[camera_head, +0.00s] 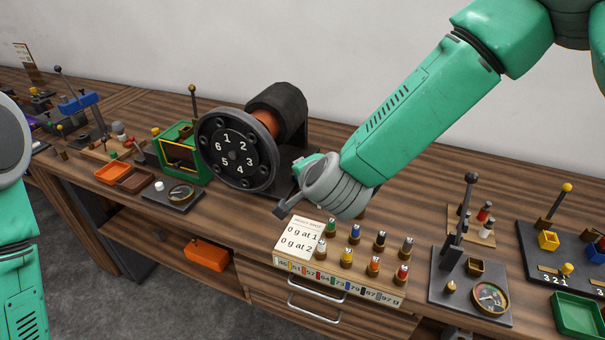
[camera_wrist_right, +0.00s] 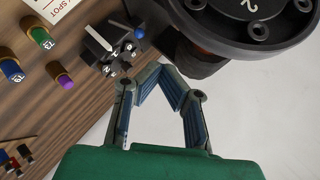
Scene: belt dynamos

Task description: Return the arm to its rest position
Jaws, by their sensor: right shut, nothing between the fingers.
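My right arm (camera_head: 425,110) is green and reaches in from the upper right over the bench. Its right gripper (camera_head: 290,205) is beside the lower right of a dark numbered wheel (camera_head: 236,152), above the bench, and partly hidden by its wrist. In the right wrist view the right gripper (camera_wrist_right: 146,78) is shut and empty, its fingers angled together near a small dark numbered block (camera_wrist_right: 112,50). I cannot tell whether they touch. My left arm (camera_head: 18,240) shows at the left edge; its gripper is out of view.
A card and a rack of coloured weights (camera_head: 345,262) stand just below the right gripper. A lever device with a gauge (camera_head: 470,285) is to the right. A green frame (camera_head: 180,155) stands left of the wheel. Free bench top (camera_head: 405,215) lies under the right forearm.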

